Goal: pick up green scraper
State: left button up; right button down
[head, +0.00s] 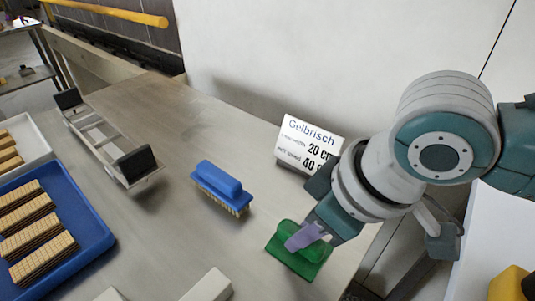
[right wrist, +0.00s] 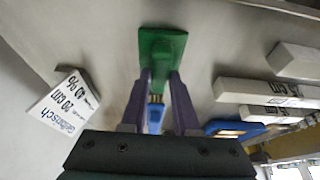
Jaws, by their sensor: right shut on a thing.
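The green scraper (head: 298,252) is at the front right edge of the steel table in the head view. It also shows in the right wrist view (right wrist: 161,50), between the fingertips. My right gripper (head: 305,237) is shut on the green scraper, its purple fingers on either side of the scraper's upper part. In the right wrist view the two fingers (right wrist: 160,82) reach the scraper from below in the picture. I cannot tell whether the scraper touches the table. My left gripper is not in view.
A blue brush (head: 222,187) lies left of the scraper. A white sign (head: 308,145) stands behind it. A metal frame with black ends (head: 108,140), a blue tray of wafers (head: 92,243) and white blocks (head: 208,287) are further left and in front.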

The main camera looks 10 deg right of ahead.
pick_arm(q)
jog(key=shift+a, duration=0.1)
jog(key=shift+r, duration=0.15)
pick_arm(e)
jog(key=shift+r, duration=0.6)
pick_arm(q)
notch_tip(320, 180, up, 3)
jog(key=p, duration=0.3)
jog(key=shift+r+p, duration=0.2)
jog(key=shift+p, duration=0.2)
pick_arm(e)
notch_tip(320, 180, up, 19)
jog(key=shift+f, duration=0.1)
jog(key=c, duration=1.3)
grip_release()
jog(key=shift+c, duration=1.4)
grip_shut()
